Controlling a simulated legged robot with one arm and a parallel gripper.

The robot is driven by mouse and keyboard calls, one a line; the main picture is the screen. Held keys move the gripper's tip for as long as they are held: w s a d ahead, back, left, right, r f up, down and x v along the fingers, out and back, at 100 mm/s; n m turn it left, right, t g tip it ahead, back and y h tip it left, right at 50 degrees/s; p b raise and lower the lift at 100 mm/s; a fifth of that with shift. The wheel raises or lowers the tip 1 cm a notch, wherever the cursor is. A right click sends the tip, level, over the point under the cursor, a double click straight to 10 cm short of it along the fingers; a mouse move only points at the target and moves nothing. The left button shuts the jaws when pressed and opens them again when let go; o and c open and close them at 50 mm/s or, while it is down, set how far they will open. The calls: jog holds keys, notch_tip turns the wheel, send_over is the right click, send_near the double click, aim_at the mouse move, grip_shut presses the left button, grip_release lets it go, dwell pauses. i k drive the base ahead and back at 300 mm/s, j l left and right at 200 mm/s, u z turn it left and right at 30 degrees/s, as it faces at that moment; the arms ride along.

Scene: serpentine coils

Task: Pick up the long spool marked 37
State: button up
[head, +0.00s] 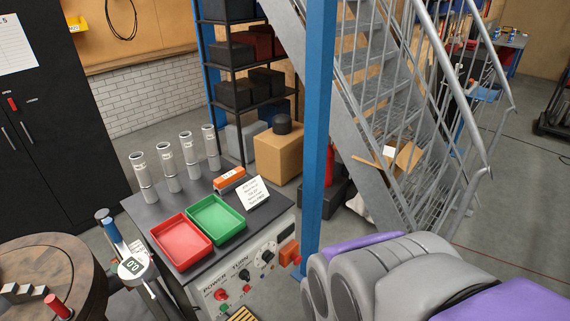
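Several tall pale-grey cylinders, likely the long spools, stand upright in a slanting row along the far left edge of a dark-topped bench (139,206). From left to right they are the first spool (145,178), the second spool (167,166), the third spool (189,156) and the fourth spool (211,146). Each has small dark marks near its top, too small to read, so I cannot tell which is 37. My gripper is not in view. Grey and purple parts of my own body fill the lower right.
The bench holds a red tray (181,241), a green tray (216,221), an orange-and-grey block (229,180) and a white card (254,193). Its front has knobs and buttons. A blue post (319,130) rises at its right. A round wooden table (55,260) is at left.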

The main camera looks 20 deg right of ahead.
aim_at(165, 151)
jog(key=i+l+u, duration=0.1)
jog(key=l+u, duration=0.4)
jog(key=l, duration=0.2)
jog(key=l+u, duration=0.5)
jog(key=l, duration=0.25)
